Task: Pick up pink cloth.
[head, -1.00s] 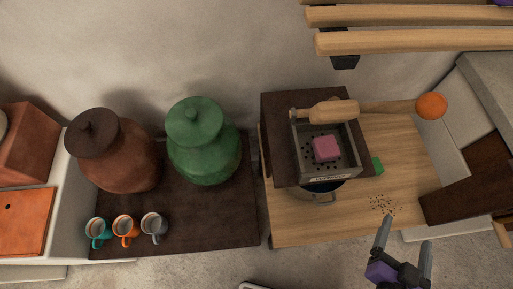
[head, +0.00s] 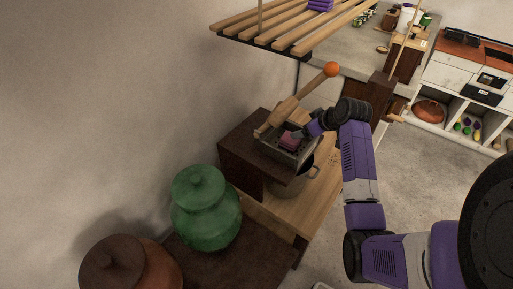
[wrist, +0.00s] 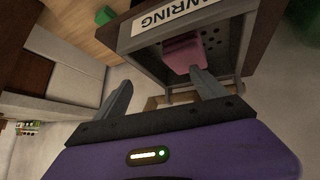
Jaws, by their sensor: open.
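The pink cloth (head: 288,143) is a small folded block in a grey metal tray (head: 298,158) with a holed floor, on a dark brown stand. In the wrist view, the cloth (wrist: 183,55) lies inside the tray, past my fingertips. A white label on the tray's edge in that view reads "WRING" in its visible part. My gripper (wrist: 160,90) is open and empty, its two grey fingers spread just short of the cloth, the right one nearer it. In the head view my gripper (head: 303,135) is beside the tray, its fingers partly hidden.
A wooden lever (head: 298,103) with an orange ball (head: 331,69) rises behind the tray. A metal pot (head: 304,178) sits below the tray. A green block (wrist: 104,15) lies on the wooden table. A green jar (head: 203,210) stands to the left. A slatted rack (head: 290,28) hangs above.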

